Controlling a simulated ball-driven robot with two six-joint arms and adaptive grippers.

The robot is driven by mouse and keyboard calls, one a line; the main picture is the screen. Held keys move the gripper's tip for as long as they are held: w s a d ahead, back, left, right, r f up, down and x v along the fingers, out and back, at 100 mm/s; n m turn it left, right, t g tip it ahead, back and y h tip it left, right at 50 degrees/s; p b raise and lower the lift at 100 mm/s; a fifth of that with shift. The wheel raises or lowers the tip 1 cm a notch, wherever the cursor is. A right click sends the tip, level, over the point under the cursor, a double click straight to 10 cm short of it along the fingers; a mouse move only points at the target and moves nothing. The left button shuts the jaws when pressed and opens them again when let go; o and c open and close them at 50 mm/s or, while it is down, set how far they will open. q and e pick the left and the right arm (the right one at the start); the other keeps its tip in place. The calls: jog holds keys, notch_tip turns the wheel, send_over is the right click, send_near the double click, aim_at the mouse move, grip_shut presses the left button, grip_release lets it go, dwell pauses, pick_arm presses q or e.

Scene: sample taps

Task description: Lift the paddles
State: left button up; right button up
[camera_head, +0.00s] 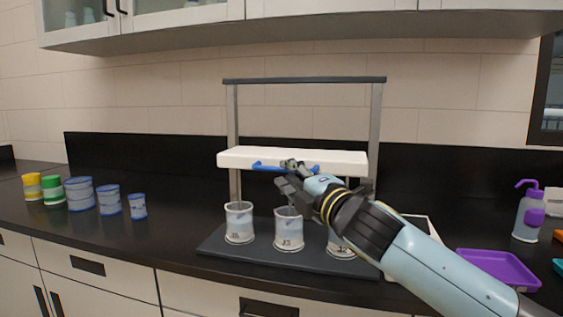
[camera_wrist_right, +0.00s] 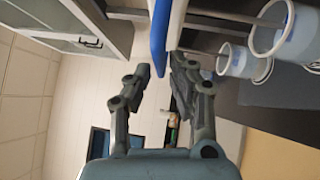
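A white bar (camera_head: 235,157) runs across a grey stand (camera_head: 233,110). Blue paddles sit along its front: one at the left (camera_head: 259,166) and one partly hidden at the right (camera_head: 316,169). A middle one may be hidden behind my gripper. My right gripper (camera_head: 287,173) is at the middle of the bar. In the right wrist view its fingers (camera_wrist_right: 160,72) are apart, with a blue paddle (camera_wrist_right: 159,38) reaching between the tips. I cannot tell whether they touch it. My left gripper is not in view.
Three clear beakers (camera_head: 239,224) stand on the dark base (camera_head: 215,246) under the bar; my right arm partly covers the right one. A purple tray (camera_head: 498,268) and a wash bottle (camera_head: 529,217) are at right.

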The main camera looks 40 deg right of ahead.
aim_at(284, 171)
jog(key=shift+w+d+r+p, duration=0.15)
jog(key=shift+w+p, duration=0.25)
jog(key=shift+w, duration=1.2)
jog(key=shift+c, duration=0.4)
grip_shut()
